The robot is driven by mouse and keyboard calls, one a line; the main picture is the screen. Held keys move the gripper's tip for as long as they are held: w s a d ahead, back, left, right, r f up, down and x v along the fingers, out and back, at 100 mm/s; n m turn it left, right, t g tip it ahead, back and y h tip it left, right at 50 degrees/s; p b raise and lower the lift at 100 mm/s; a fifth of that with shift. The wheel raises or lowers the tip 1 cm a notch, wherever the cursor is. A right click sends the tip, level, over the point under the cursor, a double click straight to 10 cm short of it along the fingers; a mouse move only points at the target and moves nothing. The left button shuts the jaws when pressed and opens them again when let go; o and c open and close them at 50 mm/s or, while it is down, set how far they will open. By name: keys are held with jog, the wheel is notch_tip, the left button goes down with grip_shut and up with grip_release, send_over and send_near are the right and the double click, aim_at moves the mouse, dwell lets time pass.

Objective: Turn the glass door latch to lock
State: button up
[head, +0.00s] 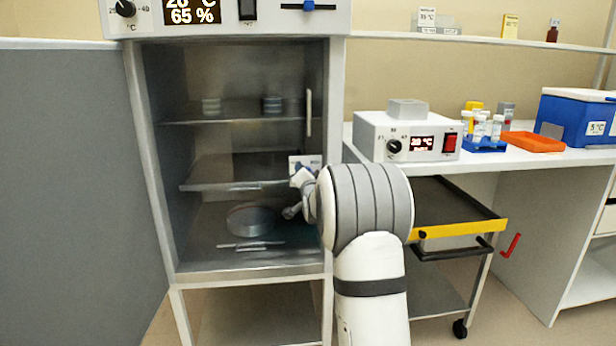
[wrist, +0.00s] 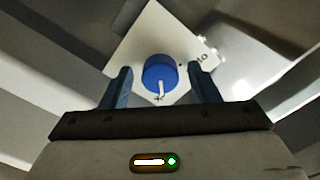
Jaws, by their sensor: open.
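The latch is a round blue knob (wrist: 160,74) with a white pointer line, on a white plate (wrist: 150,32) that looks tilted in the wrist view. The line points toward the plate's lower edge, at a small symbol; another mark sits at the plate's right corner. My gripper (wrist: 164,78) is open, with one blue finger on each side of the knob; I cannot tell whether they touch it. In the head view the plate (head: 295,161) shows at the right of the cabinet front, and my arm hides much of the latch. The glass door (head: 230,140) has a pale vertical handle (head: 308,112).
Behind the glass are shelves with stacked dishes (head: 272,104) and a round dish (head: 251,220). To the right are a bench with a control box (head: 407,137), an orange tray (head: 533,141) and a blue cooler (head: 578,118), and a cart (head: 458,229) below. A grey panel (head: 75,190) stands left.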

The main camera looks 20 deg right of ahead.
jog(key=p+v, duration=0.1)
jog(key=v, duration=0.6)
jog(key=shift+s, duration=0.4)
jog(key=shift+a+r, duration=0.15)
